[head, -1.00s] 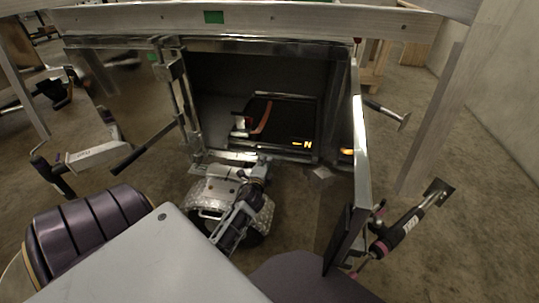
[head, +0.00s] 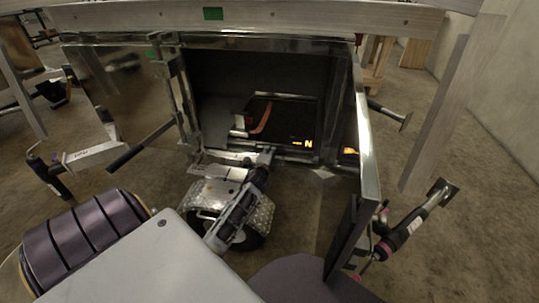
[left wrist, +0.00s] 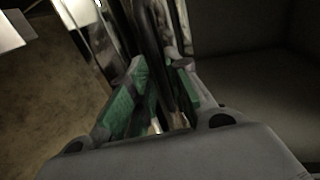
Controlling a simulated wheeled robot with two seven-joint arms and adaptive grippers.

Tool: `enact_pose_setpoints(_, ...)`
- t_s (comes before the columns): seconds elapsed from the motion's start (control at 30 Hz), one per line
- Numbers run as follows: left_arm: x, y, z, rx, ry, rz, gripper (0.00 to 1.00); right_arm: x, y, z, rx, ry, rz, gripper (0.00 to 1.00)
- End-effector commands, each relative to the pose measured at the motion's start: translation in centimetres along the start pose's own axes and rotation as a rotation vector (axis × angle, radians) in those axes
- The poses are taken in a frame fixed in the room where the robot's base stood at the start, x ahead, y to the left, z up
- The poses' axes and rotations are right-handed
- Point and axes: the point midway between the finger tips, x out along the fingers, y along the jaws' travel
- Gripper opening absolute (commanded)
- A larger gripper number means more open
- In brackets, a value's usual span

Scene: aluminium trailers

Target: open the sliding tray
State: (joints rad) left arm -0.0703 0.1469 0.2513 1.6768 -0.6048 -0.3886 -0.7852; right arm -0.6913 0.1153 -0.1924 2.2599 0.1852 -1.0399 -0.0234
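The sliding tray (head: 288,110) is a dark, low tray inside the open box of the trailer, with a lit orange "N" mark at its front right. A metal front rail (head: 292,157) runs along the box opening. My left gripper (head: 267,154) is low at this rail, in front of the tray. In the left wrist view, its green-padded fingers (left wrist: 160,68) stand apart on either side of a dark bar with shiny metal edges. Whether both pads touch the bar cannot be told. My right gripper is not in view.
An open door (head: 362,150) stands at the right of the opening, and another panel (head: 130,85) at the left. A red strap (head: 262,118) lies on the tray. A pale beam (head: 290,20) crosses above.

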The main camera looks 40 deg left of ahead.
Motion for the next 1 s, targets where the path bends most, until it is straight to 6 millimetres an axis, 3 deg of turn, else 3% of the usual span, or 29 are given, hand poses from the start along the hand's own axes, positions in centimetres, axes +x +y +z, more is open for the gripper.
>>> enact_pose_setpoints(0.47,0.6,-0.1,0.0,0.001,0.0,0.0,0.19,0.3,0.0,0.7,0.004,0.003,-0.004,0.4)
enact_pose_setpoints(0.6,0.6,-0.1,0.0,0.0,0.0,0.0,0.01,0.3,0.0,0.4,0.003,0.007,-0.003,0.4)
enact_pose_setpoints(1.0,0.6,0.0,0.0,0.0,0.0,0.001,0.0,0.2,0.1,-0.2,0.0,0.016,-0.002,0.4)
